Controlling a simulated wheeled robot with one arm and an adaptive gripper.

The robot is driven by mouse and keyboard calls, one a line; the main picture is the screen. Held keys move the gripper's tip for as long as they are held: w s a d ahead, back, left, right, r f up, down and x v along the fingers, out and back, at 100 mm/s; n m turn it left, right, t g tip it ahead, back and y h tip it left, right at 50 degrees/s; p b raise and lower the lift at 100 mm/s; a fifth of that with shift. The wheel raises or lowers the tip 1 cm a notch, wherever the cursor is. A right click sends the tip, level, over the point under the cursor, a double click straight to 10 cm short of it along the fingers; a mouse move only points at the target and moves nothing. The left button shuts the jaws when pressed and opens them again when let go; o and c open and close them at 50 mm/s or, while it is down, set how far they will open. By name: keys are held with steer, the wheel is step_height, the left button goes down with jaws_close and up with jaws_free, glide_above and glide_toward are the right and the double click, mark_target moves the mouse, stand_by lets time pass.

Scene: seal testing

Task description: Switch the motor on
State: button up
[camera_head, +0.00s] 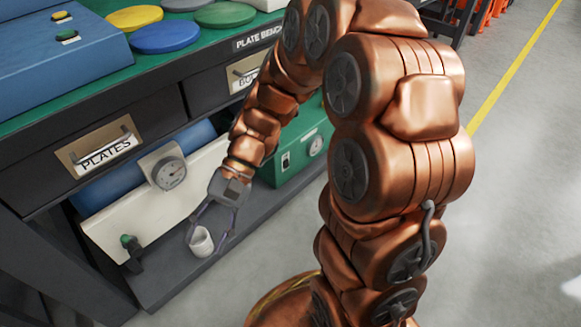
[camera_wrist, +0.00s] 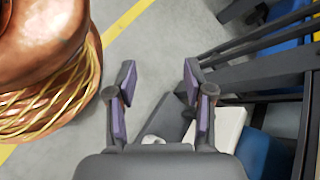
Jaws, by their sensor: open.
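My gripper (camera_head: 211,236) reaches down in front of the lower shelf, fingers spread. In the wrist view my gripper (camera_wrist: 158,80) is open, with nothing held between its fingertips. A white cup (camera_head: 201,242) shows by the fingers, and I cannot tell whether they touch it. No part is marked as the motor. A green box (camera_head: 296,158) with a small white plate and a dial sits on the lower shelf, partly hidden by my arm.
A white panel (camera_head: 150,215) bears a round gauge (camera_head: 170,174); a green-knobbed fitting (camera_head: 131,250) stands at its lower left. Drawers, one labelled PLATES (camera_head: 106,148), are above the shelf. Coloured discs (camera_head: 165,36) lie on the bench. Floor to the right is clear.

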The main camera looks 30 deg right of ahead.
steer(key=w+d+f+m+t+y+b, duration=0.1)
steer(key=w+f+m+t+y, duration=0.15)
steer(key=w, duration=0.55)
steer(key=w+d+f+m+t+y+b, duration=0.1)
steer(key=w+d+f+m+t+y, duration=0.2)
steer(key=w, duration=0.5)
steer(key=w+d+f+m+t+b, duration=0.2)
steer(key=w+d+f+m+t, duration=0.55)
steer(key=w+d+m, duration=0.35)
steer(key=m+t+h+b, duration=0.6)
steer(key=m+t+h, duration=0.4)
steer(key=m+h, duration=0.15)
glide_toward(287, 162)
steer(key=x, duration=0.6)
steer(key=shift+w+a, duration=0.1)
steer(key=shift+w, duration=0.25)
steer(key=shift+w+a+r, duration=0.1)
steer(key=shift+w+a, duration=0.05)
steer(key=shift+w, duration=0.5)
steer(key=shift+c, duration=0.3)
